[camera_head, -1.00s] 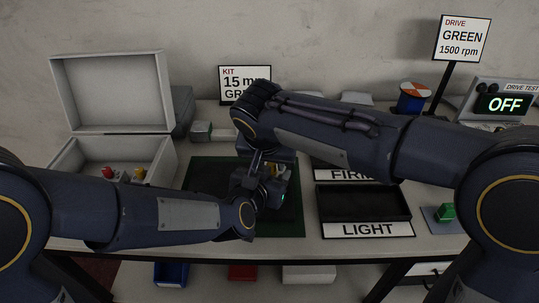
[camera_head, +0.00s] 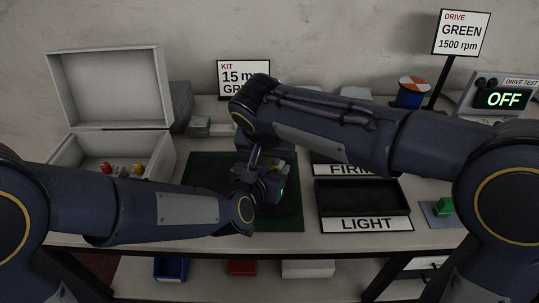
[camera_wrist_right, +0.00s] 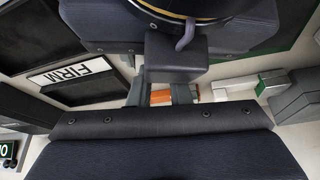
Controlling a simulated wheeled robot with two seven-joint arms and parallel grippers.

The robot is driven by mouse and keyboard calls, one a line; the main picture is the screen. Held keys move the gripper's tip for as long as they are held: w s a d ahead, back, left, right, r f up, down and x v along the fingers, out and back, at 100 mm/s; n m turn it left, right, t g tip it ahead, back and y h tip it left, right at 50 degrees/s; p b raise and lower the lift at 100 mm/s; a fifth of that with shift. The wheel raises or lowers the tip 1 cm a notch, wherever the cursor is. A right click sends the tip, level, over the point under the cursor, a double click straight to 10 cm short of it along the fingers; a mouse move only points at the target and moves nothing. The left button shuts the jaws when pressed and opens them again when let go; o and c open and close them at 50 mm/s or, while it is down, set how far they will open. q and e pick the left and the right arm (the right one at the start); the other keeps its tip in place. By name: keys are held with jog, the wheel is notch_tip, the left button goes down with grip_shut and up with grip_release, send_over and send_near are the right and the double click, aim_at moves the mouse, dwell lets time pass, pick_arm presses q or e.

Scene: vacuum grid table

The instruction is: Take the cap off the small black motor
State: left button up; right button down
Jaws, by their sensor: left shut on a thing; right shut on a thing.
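My left gripper (camera_head: 264,187) and my right gripper (camera_head: 258,160) are close together over the dark green-edged mat (camera_head: 291,224) in the head view. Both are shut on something. In the right wrist view, an orange piece (camera_wrist_right: 161,97) shows between the fingers of my right gripper (camera_wrist_right: 160,92). I cannot tell whether it is the cap. What my left gripper holds is hidden behind my arms and gripper bodies. The small black motor and its cap cannot be clearly made out, nor whether they touch.
The FIRM tray (camera_head: 343,168) and LIGHT tray (camera_head: 362,199) lie right of the mat; the LIGHT tray looks empty. An open white case (camera_head: 108,88) with coloured pieces stands at left. The drive tester (camera_head: 504,98) reads OFF.

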jog(key=shift+r, duration=0.2)
dwell(0.4)
jog(key=shift+r, duration=0.9)
jog(key=shift+r, duration=2)
pick_arm(q)
jog(key=o, duration=1.5)
jog(key=shift+c, duration=0.2)
